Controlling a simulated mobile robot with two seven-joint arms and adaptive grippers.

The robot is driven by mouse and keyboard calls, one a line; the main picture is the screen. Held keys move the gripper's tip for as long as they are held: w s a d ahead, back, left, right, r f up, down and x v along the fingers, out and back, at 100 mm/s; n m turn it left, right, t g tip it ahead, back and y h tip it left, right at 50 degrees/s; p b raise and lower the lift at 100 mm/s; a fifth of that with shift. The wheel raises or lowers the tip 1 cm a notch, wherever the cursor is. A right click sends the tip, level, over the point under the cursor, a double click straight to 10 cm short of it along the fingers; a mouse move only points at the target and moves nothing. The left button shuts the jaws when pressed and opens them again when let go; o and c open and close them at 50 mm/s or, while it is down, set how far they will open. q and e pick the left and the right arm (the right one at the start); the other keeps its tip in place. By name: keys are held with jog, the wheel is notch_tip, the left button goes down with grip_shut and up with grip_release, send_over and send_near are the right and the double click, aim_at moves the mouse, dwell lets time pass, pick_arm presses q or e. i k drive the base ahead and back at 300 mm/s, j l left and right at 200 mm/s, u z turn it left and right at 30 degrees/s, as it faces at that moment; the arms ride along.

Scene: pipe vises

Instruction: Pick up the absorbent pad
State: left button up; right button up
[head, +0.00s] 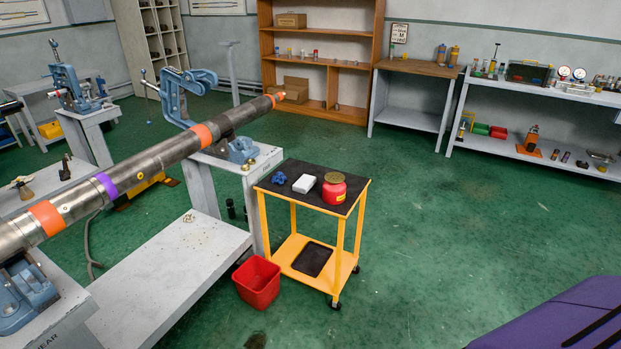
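A small white flat-topped block (304,183), which looks like the absorbent pad, lies on the black top of the yellow cart (264,192). Neither of my grippers is in view.
A long steel pipe (168,152) with orange and purple bands rests across vises on grey benches left of the cart. A red bin (257,283) stands on the floor against the cart's front left. The green floor (430,240) to the cart's right is open. Shelves and benches line the back wall.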

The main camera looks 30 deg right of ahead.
aim_at(304, 184)
jog(key=i+l+z, duration=0.35)
jog(key=i, duration=0.95)
jog(key=i+j+z, duration=0.1)
jog(key=i+z, duration=0.25)
jog(key=i, duration=0.9)
